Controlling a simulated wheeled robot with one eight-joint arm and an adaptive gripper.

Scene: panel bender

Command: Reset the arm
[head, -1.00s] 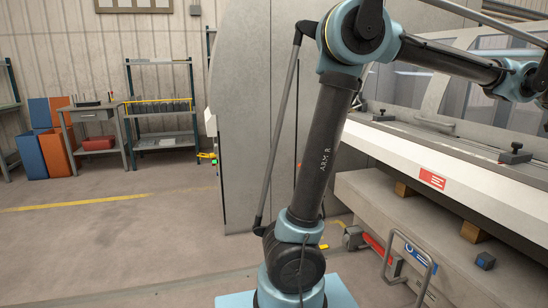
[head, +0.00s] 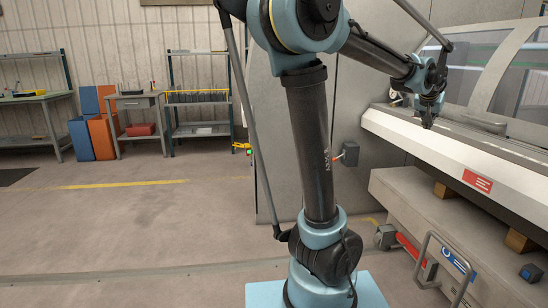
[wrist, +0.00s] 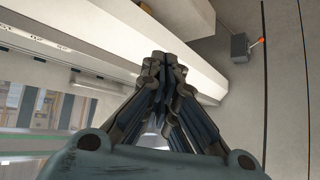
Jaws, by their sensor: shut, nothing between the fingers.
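My gripper (head: 428,117) shows at the right in the head view, at the end of my teal and black arm, pointing down near the front edge of the panel bender (head: 405,130). In the wrist view my gripper (wrist: 162,62) has its fingers drawn together with nothing between them. Behind it there is the pale edge of the machine (wrist: 110,25). From these views I cannot tell how far the fingertips are from that edge.
A grey box with a red-orange handle (head: 350,153) sits on the machine's side panel. A bent metal handle (head: 440,262) stands low at the right. A workbench (head: 45,97), blue and orange bins (head: 80,138) and a shelf rack (head: 200,131) stand at the back left. Open floor lies at left.

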